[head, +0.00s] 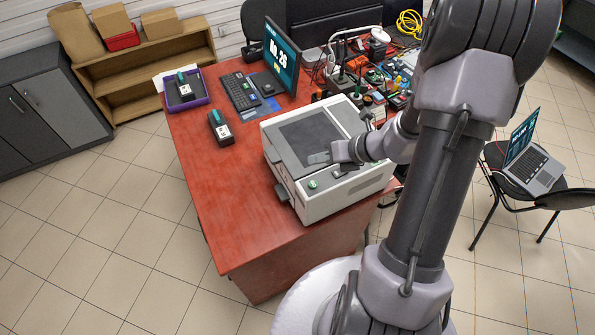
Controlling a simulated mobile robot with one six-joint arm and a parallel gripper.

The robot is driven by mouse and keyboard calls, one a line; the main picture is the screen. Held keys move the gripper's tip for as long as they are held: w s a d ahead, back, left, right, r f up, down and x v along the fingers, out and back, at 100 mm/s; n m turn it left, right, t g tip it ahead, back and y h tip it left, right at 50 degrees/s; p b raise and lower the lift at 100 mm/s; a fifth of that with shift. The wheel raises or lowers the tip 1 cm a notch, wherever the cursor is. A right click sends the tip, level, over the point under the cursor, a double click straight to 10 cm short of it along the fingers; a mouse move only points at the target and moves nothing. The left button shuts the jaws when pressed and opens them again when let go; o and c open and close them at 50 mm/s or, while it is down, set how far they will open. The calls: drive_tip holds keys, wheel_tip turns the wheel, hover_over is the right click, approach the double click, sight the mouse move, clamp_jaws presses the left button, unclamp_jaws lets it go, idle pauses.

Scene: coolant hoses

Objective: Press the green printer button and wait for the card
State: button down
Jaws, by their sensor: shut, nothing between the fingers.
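The printer (325,190) is a white and grey box with a dark top panel, standing at the front right of the red table. The green button (313,184) is on its front top strip, near the left end. My gripper (318,157) is shut and empty, above the printer's top near the front edge of the dark panel. It is a little behind the button in the picture, apart from it. No card shows at the printer.
The red table (200,150) also holds a black device with a teal top (220,127), a purple tray (198,97) with a similar device, a keyboard (240,92) and a monitor (282,58). Cluttered small parts (372,80) lie behind the printer. The table's front left is clear.

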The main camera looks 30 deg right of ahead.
sight(316, 185)
drive_tip(key=shift+w+d+f, duration=0.1)
drive_tip(key=shift+d+f, duration=0.05)
drive_tip(key=shift+d, duration=0.1)
wheel_tip(316, 185, down, 9)
drive_tip(key=b, duration=0.8)
drive_tip(key=shift+a, duration=0.1)
idle(1.6)
drive_tip(key=shift+f+b, duration=0.3)
drive_tip(key=shift+b, duration=0.05)
drive_tip(key=shift+f+b, duration=0.3)
drive_tip(key=shift+f, duration=0.05)
idle(0.4)
drive_tip(key=shift+r, duration=0.15)
drive_tip(key=shift+r+p, duration=0.65)
drive_tip(key=shift+p, duration=0.05)
